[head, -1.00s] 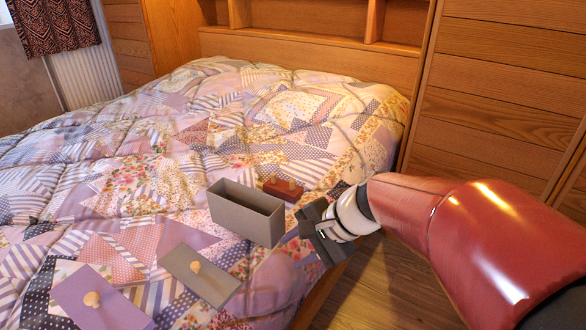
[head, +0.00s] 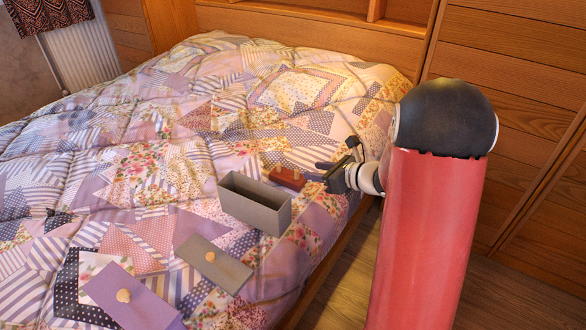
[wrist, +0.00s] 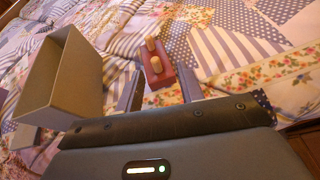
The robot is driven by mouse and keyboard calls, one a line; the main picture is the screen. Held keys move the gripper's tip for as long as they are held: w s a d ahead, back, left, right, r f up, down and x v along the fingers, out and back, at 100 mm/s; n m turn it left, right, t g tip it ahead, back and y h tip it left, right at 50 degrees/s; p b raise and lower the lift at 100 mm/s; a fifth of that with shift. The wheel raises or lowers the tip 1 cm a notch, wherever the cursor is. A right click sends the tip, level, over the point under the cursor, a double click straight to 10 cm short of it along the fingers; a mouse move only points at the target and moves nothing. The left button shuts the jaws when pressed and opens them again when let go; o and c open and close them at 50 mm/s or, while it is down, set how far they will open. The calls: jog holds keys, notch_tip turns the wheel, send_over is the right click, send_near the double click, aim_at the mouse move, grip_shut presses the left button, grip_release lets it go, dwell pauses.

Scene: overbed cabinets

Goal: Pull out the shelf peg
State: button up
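A small reddish-brown block (head: 287,178) lies on the bed, just right of the grey box. In the wrist view the block (wrist: 167,76) carries two light wooden pegs, an upper peg (wrist: 151,44) and a lower peg (wrist: 156,65). My gripper (head: 316,171) is low over the bed, to the right of the block, with its fingers pointing toward it. In the wrist view my gripper (wrist: 161,88) is open and empty, one finger on each side of the block's near end. I cannot tell whether the fingers touch it.
An open grey box (head: 255,211) stands close to the block's left. A grey lid with a knob (head: 215,264) and a purple lid with a knob (head: 135,300) lie nearer. The quilt (head: 150,120) is clear behind; wooden cabinets (head: 515,110) stand at right.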

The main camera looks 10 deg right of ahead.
aim_at(297, 172)
jog(key=x, duration=0.7)
jog(key=shift+s+a+f, duration=0.15)
jog(key=shift+a+f, duration=0.15)
jog(key=shift+a, duration=0.15)
grip_shut()
